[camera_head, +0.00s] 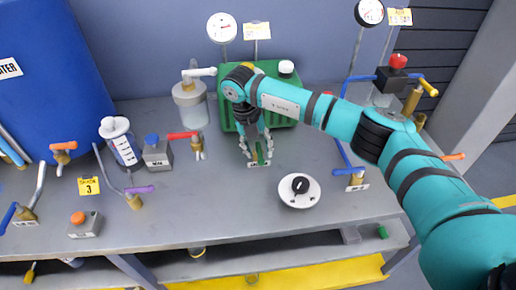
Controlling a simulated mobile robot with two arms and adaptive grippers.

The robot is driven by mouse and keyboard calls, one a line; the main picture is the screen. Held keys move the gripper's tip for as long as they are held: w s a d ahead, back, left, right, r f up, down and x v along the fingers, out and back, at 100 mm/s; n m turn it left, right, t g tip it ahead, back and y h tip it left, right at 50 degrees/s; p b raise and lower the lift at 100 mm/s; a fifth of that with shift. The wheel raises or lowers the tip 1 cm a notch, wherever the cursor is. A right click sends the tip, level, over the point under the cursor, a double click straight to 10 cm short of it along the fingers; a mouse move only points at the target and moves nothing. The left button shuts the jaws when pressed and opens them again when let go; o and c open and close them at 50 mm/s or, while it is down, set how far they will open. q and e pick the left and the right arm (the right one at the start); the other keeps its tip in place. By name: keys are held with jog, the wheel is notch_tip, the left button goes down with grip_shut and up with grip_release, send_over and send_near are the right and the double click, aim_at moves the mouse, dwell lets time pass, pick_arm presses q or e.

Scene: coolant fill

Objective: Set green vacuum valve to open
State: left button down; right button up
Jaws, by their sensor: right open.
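The green valve handle (260,153) stands upright on the grey bench, in front of the green box, with a small label at its foot. My right gripper (258,158) reaches down over it from above. Its fingers are open, one on each side of the green handle. I cannot tell whether either finger touches it. The gripper partly hides the valve's upper part and body. My left gripper is not in view.
A green box (225,103) stands behind the valve, with a round gauge (222,28) above. A white disc with a black knob (300,190) sits front right. A red-handled valve (182,135) and a clear jar (190,105) are to the left. The bench (220,215) is clear in front.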

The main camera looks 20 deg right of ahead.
notch_tip(320, 180, up, 11)
jog(key=a, duration=0.2)
jog(key=shift+w+a+r, duration=0.15)
jog(key=shift+w, duration=0.05)
dwell(0.4)
